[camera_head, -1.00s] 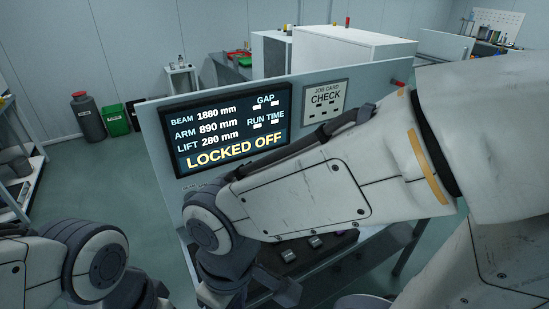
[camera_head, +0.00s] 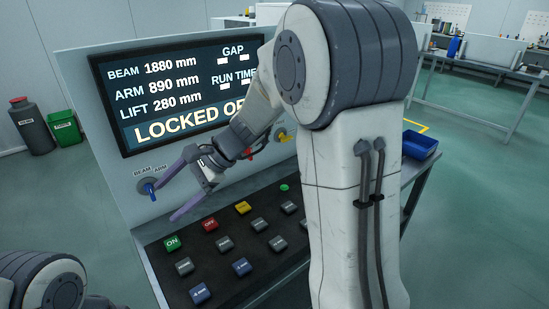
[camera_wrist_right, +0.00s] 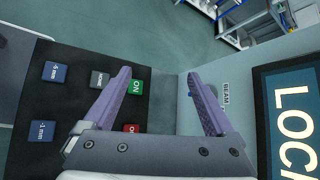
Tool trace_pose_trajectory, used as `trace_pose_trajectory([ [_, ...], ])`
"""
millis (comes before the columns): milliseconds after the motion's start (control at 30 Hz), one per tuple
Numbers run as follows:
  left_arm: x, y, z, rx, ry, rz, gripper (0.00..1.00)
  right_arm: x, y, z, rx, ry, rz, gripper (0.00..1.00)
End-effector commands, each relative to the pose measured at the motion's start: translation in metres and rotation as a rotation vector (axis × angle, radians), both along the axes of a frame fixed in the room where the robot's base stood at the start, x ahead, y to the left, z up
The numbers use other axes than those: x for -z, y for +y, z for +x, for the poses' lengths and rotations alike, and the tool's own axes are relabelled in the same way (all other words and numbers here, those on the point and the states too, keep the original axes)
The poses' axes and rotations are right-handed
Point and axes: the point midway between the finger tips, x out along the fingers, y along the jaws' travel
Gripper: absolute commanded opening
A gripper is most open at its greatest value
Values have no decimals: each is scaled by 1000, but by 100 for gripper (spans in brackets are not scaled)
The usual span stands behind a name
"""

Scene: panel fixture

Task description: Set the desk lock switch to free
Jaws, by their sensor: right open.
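The upright panel (camera_head: 85,110) carries a row of switches below its screen. A blue switch (camera_head: 150,189) labelled BEAM and ARM is at the left. A red switch (camera_head: 249,152) and a yellow switch (camera_head: 281,136) are farther right, partly behind my right arm. I cannot read their labels, so I cannot tell which is the desk lock. My right gripper (camera_head: 168,202) is open and empty, its purple fingers in front of the panel near the blue switch. Its fingers also show in the right wrist view (camera_wrist_right: 158,74). My left gripper is out of view.
The screen (camera_head: 180,85) shows LOCKED OFF, its end covered by my right arm. A sloping dark desk of push buttons (camera_head: 225,245) lies below the gripper. A blue tray (camera_head: 420,145) is at the right. Green floor is open around the fixture.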

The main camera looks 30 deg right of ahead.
Motion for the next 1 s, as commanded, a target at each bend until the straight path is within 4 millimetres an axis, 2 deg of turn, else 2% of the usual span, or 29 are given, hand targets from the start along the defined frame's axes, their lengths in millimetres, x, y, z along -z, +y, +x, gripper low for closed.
trace_pose_trajectory([
  [33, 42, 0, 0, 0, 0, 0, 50, 36, -42, 35, 187, 23, 101, 90],
  [67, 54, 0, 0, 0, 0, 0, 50, 42, -65, 53, 289, 31, 166, 90],
  [100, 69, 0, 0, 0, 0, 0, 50, 50, -101, 74, 423, 33, 254, 90],
  [167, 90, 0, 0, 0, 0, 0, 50, 61, -160, 99, 610, 26, 386, 90],
  [200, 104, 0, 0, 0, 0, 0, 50, 68, -201, 110, 724, 14, 471, 90],
  [267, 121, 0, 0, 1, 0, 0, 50, 77, -262, 118, 877, -14, 594, 90],
  [300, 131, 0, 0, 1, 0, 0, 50, 82, -300, 119, 964, -36, 668, 90],
  [400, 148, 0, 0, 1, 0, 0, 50, 89, -376, 111, 1122, -96, 812, 90],
  [500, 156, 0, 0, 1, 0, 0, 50, 92, -423, 100, 1214, -142, 904, 90],
  [600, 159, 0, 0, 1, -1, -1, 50, 92, -446, 94, 1257, -166, 949, 90],
  [700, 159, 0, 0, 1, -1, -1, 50, 90, -451, 99, 1266, -175, 962, 90],
  [1000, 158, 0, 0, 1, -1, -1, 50, 90, -445, 152, 1263, -172, 959, 90],
])
